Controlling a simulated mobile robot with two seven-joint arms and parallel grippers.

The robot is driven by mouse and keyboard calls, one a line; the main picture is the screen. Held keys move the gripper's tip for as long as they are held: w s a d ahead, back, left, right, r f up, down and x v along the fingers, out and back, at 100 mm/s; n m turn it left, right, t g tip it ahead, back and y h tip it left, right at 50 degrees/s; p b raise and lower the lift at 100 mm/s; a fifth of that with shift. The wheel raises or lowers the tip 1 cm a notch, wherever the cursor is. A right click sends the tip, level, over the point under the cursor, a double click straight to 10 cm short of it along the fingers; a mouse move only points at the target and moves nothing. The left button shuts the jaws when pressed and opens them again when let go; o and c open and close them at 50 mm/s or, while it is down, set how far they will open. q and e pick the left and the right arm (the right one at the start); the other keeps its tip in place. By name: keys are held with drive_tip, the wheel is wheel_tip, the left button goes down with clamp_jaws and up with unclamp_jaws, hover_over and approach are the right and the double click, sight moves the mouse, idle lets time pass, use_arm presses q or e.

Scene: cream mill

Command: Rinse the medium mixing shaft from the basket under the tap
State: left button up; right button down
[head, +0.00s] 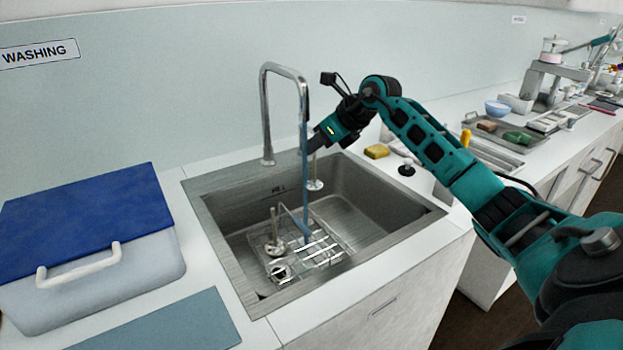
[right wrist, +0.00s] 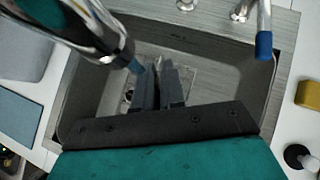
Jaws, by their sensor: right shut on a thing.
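My right gripper (head: 318,143) is shut on a mixing shaft (head: 314,172), held upright over the sink with its pale disc end down. In the right wrist view the gripper's fingers (right wrist: 165,85) are close together and the shaft cannot be made out. The chrome tap (head: 265,110) arches over the sink (head: 385,195). A thin blue column like water (head: 305,200) runs from its spout to the basket. The shaft is just right of this column; I cannot tell whether they touch. The wire basket (head: 335,262) in the sink holds another shaft (head: 273,232). My left gripper is out of view.
A blue-lidded box (head: 85,215) and a blue-grey mat (head: 165,325) are left of the sink. A yellow sponge (head: 377,151) and a black-topped item (head: 406,168) are behind its right side. Trays and equipment line the counter farther right.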

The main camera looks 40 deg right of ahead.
drive_tip(key=shift+a, duration=0.1)
drive_tip(key=shift+s+a, duration=0.15)
drive_tip(key=shift+a, duration=0.25)
drive_tip(key=shift+d, duration=0.15)
drive_tip(key=shift+d, duration=0.45)
